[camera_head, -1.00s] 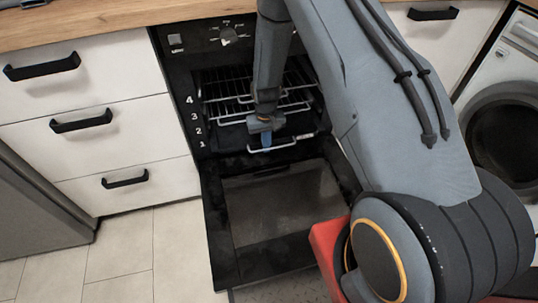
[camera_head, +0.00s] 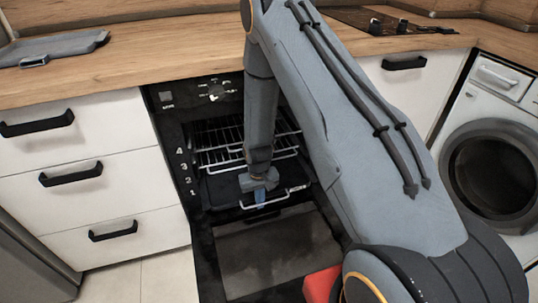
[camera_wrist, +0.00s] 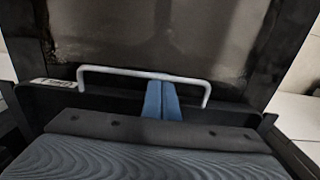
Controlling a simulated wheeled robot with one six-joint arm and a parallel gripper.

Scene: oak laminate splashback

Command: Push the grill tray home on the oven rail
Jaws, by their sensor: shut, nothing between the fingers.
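The dark grill tray (camera_head: 222,187) sits in the open oven (camera_head: 186,150) at a low level, near the numbers 1 and 2. Its front edge and pale wire handle (camera_head: 282,197) face out over the lowered door. The handle also spans the wrist view (camera_wrist: 115,70). My gripper (camera_head: 260,197) points down at the tray's front, and its blue fingers (camera_wrist: 161,100) are shut together with nothing between them. The fingertips are at the handle; I cannot tell whether they touch it. The tray's rear and the rails are hidden by the arm and in shadow.
The oven door (camera_head: 275,250) is folded down in front. Wire racks (camera_head: 220,140) sit above the tray. White drawers (camera_head: 75,180) stand to the left, and a washing machine (camera_head: 490,165) to the right. A grey tray (camera_head: 60,45) lies on the wooden worktop (camera_head: 165,50).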

